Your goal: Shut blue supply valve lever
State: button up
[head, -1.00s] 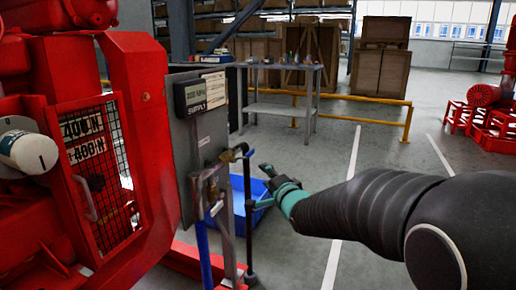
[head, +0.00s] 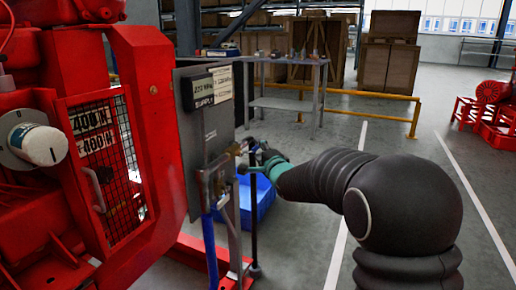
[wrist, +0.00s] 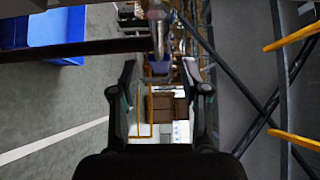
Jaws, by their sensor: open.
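My gripper (head: 264,156) is at the valve fittings on the right edge of the grey supply panel (head: 206,130). In the wrist view my gripper (wrist: 163,88) has its two fingers wide apart. A metal valve fitting (wrist: 157,14) stands at top centre, with a small dull-blue piece (wrist: 160,69) below it, between the fingers. This piece may be the blue lever, but it is small and dark. No contact with the fingers is clear. In the head view the brass fitting (head: 234,149) shows, but my gripper hides the lever area. A blue hose (head: 210,250) hangs below the panel.
A dark upright stand (head: 254,225) and a blue bin (head: 264,200) are close to my gripper. The red pumpset frame (head: 145,120) fills the left. A grey bench (head: 290,104) and yellow rail (head: 390,97) stand behind.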

jog(key=shift+x, duration=1.4)
